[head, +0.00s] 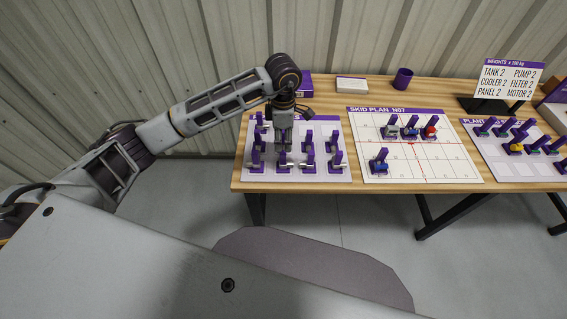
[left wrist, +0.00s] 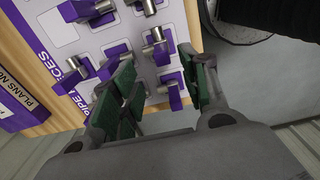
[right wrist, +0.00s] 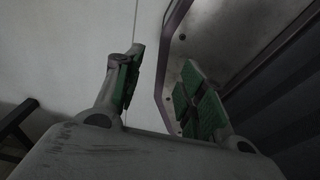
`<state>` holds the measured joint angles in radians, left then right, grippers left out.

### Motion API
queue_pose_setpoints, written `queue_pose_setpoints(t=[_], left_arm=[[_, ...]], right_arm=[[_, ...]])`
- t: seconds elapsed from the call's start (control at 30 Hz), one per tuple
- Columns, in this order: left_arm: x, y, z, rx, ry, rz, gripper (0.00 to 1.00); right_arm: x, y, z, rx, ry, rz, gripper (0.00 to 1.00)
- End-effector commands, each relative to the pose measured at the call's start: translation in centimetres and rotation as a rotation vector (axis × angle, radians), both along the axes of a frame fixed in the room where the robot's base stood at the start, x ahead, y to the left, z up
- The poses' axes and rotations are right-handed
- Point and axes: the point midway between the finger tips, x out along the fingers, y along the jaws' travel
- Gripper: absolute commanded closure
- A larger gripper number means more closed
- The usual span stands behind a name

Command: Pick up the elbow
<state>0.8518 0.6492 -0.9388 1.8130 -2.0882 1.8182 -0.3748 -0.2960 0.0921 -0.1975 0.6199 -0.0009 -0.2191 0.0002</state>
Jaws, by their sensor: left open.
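The pipe pieces board (head: 342,176) lies at the left end of the table, with several grey metal pipe pieces on purple upright tabs. I cannot tell for sure which piece is the elbow. My left gripper (head: 283,148) points down over the middle of this board and hides part of it. In the left wrist view its green-padded fingers (left wrist: 156,60) are apart, with a metal-and-purple piece (left wrist: 158,48) showing in the gap beyond them. No contact is clear. My right gripper (right wrist: 163,60) is open and empty above bare floor, and is out of the head view.
A purple cup (head: 403,79), a white box (head: 351,85) and a weights sign (head: 508,80) are at the back. A ribbed wall stands behind the table.

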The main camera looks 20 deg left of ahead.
Motion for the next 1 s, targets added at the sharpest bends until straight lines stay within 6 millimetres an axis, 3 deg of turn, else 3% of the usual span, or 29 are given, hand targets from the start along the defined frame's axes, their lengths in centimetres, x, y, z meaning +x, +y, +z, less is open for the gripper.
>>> queue_pose_setpoints(t=[0.2, 0.47, 0.77, 1.0], left_arm=[[0.0, 0.0, -2.4, 0.001, 0.001, 0.001, 0.55], [0.0, 0.0, -2.9, 0.001, 0.000, 0.000, 0.55], [0.0, 0.0, -3.1, 0.001, 0.001, 0.000, 0.55], [-0.2, -0.1, -4.7, 0.001, 0.003, 0.000, 0.55]], right_arm=[[-0.2, 0.9, 0.3, 0.010, 0.003, -0.001, 0.60], [-0.4, 1.9, 0.3, 0.020, 0.004, -0.002, 0.60], [-0.4, 1.0, 0.4, 0.010, 0.004, 0.000, 0.60], [-0.4, 0.2, 1.0, 0.003, 0.005, 0.000, 0.60]])
